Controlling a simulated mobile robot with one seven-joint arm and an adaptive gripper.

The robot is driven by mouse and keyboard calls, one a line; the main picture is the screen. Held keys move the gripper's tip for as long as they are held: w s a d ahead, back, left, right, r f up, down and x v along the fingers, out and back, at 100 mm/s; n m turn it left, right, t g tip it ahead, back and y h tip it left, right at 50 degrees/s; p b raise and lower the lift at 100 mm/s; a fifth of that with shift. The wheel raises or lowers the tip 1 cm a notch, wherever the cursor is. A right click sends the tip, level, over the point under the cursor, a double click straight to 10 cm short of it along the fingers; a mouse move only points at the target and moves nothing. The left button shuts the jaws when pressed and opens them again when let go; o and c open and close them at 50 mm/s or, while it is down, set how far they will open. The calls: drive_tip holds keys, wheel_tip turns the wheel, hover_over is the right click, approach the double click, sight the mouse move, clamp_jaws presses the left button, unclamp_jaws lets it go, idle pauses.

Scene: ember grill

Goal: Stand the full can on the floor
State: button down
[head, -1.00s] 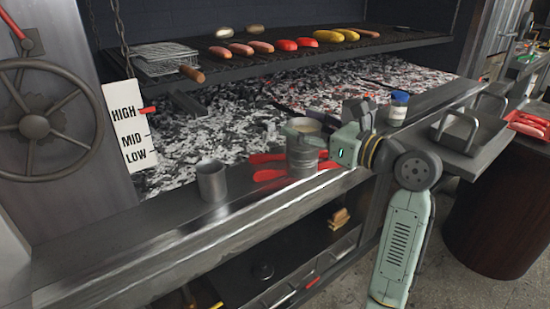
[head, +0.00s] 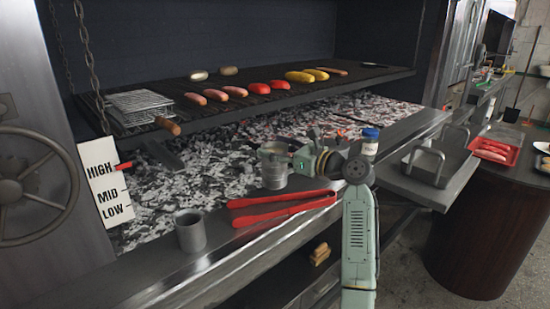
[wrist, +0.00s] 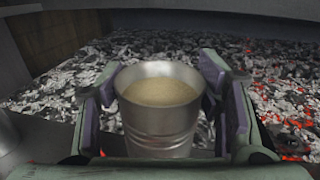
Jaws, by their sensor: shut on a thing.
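The full can (head: 274,176) is a ribbed metal can, upright, at the back edge of the steel ledge, beside the coals. In the wrist view the can (wrist: 160,122) is filled near the brim with a tan, grainy or greasy-looking content. My gripper (wrist: 160,95) is shut on it, one finger on each side. In the head view my gripper (head: 283,152) is at the can's upper part. I cannot tell whether the can's base touches the ledge. The floor (head: 400,285) shows at the lower right.
Red tongs (head: 280,206) lie on the ledge (head: 240,250) in front of the can. A second grey can (head: 190,232) stands to the left. A blue-capped jar (head: 370,142) and a handled steel tray (head: 435,168) are to the right. Glowing coals (head: 220,170) lie behind.

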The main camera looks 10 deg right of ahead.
drive_tip(key=shift+f+p, duration=0.4)
drive_tip(key=shift+f, duration=1.3)
drive_tip(key=shift+f, duration=0.1)
drive_tip(key=shift+c, duration=2.4)
unclamp_jaws()
drive_tip(key=shift+f, duration=0.1)
